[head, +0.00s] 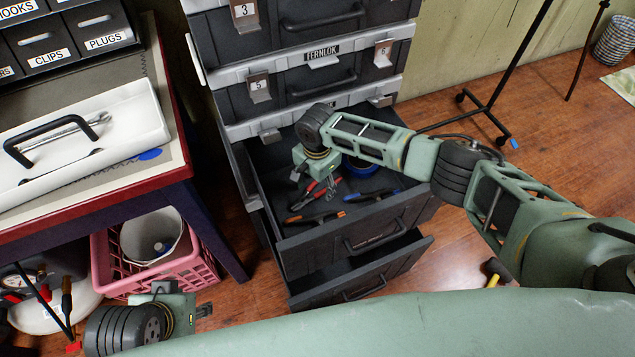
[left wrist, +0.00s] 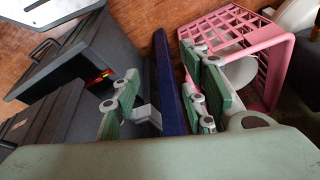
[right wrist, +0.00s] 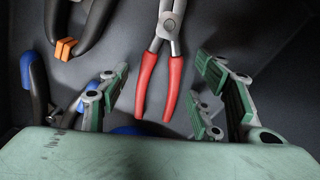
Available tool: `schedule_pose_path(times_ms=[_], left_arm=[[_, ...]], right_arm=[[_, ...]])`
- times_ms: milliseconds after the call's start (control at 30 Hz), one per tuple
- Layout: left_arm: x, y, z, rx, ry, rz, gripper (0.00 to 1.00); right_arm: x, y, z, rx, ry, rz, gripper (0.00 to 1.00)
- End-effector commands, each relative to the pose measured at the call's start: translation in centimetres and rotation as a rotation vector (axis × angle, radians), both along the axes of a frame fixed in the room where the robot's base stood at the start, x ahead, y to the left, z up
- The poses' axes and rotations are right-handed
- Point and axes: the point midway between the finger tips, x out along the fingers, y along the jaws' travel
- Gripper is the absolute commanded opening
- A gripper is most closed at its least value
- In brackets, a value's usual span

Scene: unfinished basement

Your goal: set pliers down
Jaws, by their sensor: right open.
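The pliers (head: 322,192) with red handles lie in the open drawer (head: 385,213) of the dark grey cabinet. In the right wrist view the red handles of the pliers (right wrist: 158,85) point toward my right gripper (right wrist: 158,100) and lie between its spread fingers, on the dark drawer floor. The right gripper is open and holds nothing; in the head view it (head: 318,184) reaches down into the drawer, close to the pliers. My left gripper (left wrist: 165,100) is open and empty, low beside the table leg and pink crate; part of it shows in the head view (head: 203,311).
Black-and-orange (head: 315,218) and black-and-blue (head: 372,196) hand tools share the drawer. A lower drawer (head: 360,279) is also partly open. A red-edged table (head: 180,170) holds a white tray (head: 150,110). The pink crate (head: 113,270) stands below it.

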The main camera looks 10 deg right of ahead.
Motion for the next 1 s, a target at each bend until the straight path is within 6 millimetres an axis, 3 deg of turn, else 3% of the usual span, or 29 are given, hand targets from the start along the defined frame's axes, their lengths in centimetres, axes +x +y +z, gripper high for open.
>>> schedule_pose_path(times_ms=[167, 633, 800, 1000], left_arm=[[0.2, 0.0, 0.1, 0.0, -0.002, 0.0, 0.4], [1.5, -0.4, -7.6, 0.001, 0.044, -0.006, 0.4], [1.5, -0.4, -9.0, 0.002, 0.05, -0.007, 0.4], [1.6, -0.4, -9.2, 0.001, 0.049, -0.007, 0.4]], right_arm=[[0.0, 0.0, 1.0, 0.001, -0.001, 0.001, 0.59], [-0.1, 0.1, 6.8, 0.001, 0.0, 0.0, 0.59], [-0.1, 0.1, 7.7, -0.001, 0.001, 0.0, 0.59], [-0.1, 0.1, 7.8, -0.001, 0.001, 0.0, 0.59]])
